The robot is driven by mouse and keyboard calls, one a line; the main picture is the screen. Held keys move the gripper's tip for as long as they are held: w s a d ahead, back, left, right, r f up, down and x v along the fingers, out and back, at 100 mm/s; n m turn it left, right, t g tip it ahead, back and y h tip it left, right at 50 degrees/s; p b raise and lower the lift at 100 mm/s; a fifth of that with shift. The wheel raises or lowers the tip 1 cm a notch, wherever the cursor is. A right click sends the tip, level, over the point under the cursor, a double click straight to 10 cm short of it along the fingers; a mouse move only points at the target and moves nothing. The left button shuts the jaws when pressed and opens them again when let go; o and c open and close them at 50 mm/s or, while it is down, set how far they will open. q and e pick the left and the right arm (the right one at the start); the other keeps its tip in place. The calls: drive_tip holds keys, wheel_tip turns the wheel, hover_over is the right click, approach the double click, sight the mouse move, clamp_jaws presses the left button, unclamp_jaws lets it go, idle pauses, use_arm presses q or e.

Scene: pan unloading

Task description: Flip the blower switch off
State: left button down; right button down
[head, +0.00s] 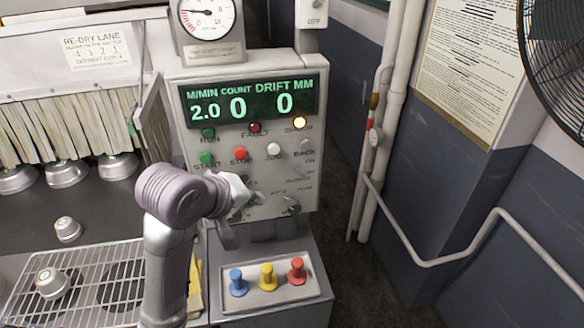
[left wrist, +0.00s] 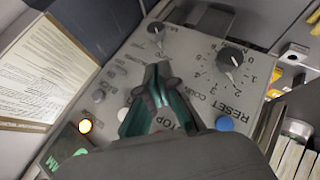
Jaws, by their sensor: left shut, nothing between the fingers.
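The grey control panel (head: 262,160) stands in the middle of the head view. Small BLOWER lettering (head: 298,179) with ON and OFF marks is at its right side, below the BACK button (head: 304,146). The blower switch lever is too small to make out, so its position cannot be told. My left gripper (head: 248,198) is in front of the lower panel, to the left of that lettering. In the left wrist view my left gripper (left wrist: 160,72) is shut and empty over the panel face, between the knobs and the buttons. Contact cannot be told. My right gripper is not in view.
Red STOP (head: 240,153) and white JOG (head: 274,149) buttons are close by. Two dark knobs (left wrist: 231,58) (left wrist: 156,29) show in the left wrist view. A tray (head: 250,303) with coloured plungers is below. A pipe rail (head: 432,262) runs along the right wall.

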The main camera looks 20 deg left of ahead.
use_arm(q)
wheel_tip(320, 180, up, 9)
drive_tip(key=n+t, duration=0.1)
drive_tip(key=n, duration=0.1)
drive_tip(key=shift+s+a+n+t+h, duration=0.25)
drive_tip(key=shift+a+n+t+h, duration=0.05)
drive_tip(key=shift+n+t, duration=0.1)
drive_tip(key=shift+f, duration=0.1)
drive_tip(key=p, duration=0.2)
approach(299, 171)
drive_tip(key=w+a, duration=0.2)
drive_tip(key=w, duration=0.1)
drive_tip(key=w+d+f, duration=0.1)
drive_tip(key=d+f+p, duration=0.1)
drive_tip(key=shift+w+d+f, duration=0.1)
drive_tip(key=shift+w+f, duration=0.25)
drive_tip(key=shift+f, duration=0.05)
drive_tip(key=shift+w+d+f+p, duration=0.1)
drive_tip(key=shift+d+f+p, duration=0.2)
drive_tip(key=shift+d, duration=0.15)
